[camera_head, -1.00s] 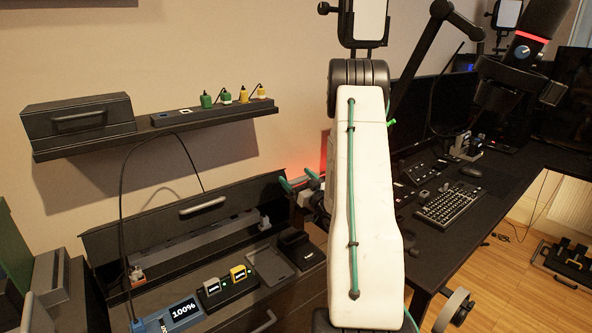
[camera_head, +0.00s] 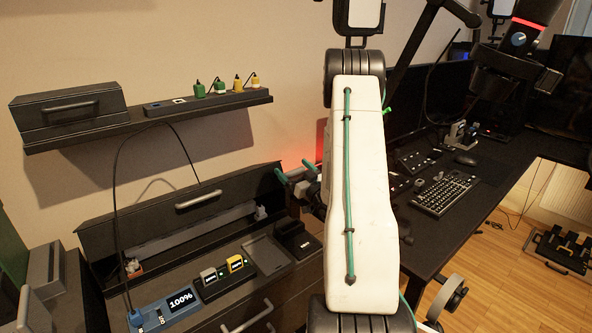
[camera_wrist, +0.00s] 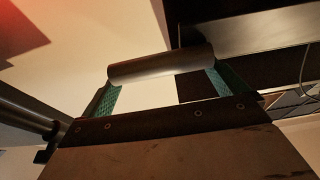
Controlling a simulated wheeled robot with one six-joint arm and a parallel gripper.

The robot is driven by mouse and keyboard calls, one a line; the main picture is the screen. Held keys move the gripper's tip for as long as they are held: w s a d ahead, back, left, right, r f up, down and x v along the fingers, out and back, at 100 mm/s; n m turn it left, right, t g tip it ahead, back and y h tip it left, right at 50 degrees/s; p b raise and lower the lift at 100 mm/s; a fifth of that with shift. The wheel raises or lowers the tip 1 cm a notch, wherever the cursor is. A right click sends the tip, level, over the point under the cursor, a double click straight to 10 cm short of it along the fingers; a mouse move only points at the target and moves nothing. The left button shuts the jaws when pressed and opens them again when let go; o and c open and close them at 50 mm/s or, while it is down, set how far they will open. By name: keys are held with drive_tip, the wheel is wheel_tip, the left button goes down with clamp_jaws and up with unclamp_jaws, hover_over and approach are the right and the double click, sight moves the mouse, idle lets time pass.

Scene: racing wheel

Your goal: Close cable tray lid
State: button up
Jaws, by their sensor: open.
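The cable tray lid (camera_head: 150,215) is a long dark panel with a grey bar handle (camera_head: 198,200). It stands raised and tilted at the back of the open cable tray (camera_head: 190,243), where a pale strip shows inside. My gripper (camera_head: 294,170) is open, with teal fingers, by the lid's upper right end. I cannot tell whether it touches the lid; my white arm hides part of this area. In the wrist view, the teal fingers of my gripper (camera_wrist: 167,85) stand wide apart. A grey cylindrical bar (camera_wrist: 160,65) spans across their tips; I cannot tell what it belongs to.
A wall shelf (camera_head: 150,120) with a dark box (camera_head: 68,110) and several small plugs hangs above the tray. A black cable loops from the shelf down to a blue meter (camera_head: 165,307). A keyboard (camera_head: 445,193) and monitors are on the right desk.

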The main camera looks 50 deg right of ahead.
drive_tip(key=shift+a+f, duration=0.15)
drive_tip(key=shift+f, duration=0.3)
drive_tip(key=r+v, duration=0.1)
drive_tip(key=v, duration=0.6)
drive_tip(key=shift+s, duration=0.35)
